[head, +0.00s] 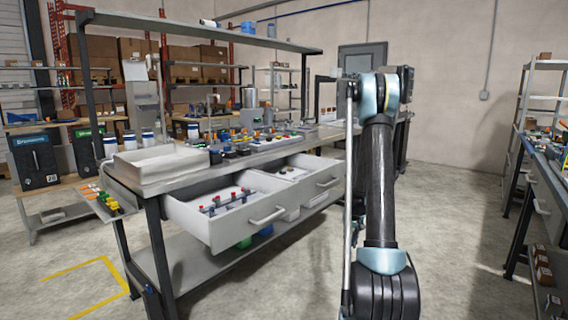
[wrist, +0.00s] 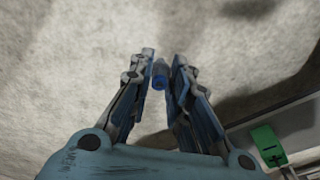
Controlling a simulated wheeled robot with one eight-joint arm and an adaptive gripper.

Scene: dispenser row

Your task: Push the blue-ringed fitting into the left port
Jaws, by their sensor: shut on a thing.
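In the wrist view my gripper (wrist: 163,60) is shut on a small blue cylindrical piece, the blue-ringed fitting (wrist: 160,74). The fitting sits between the two fingers near their tips. Its far end is dark and blurred, so its exact shape and tilt are hard to tell. Behind it shows only bare concrete floor, and it touches nothing but the fingers. In the head view my arm rises at right of centre, and the gripper cannot be made out there. I cannot pick out the left port in either view.
A workbench (head: 150,186) with small coloured parts on top stands left of my arm. Its drawer (head: 192,222) is open and holds red-topped pieces. A green block (wrist: 269,146) by a grey edge is at lower right in the wrist view. Another bench (head: 540,176) stands right.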

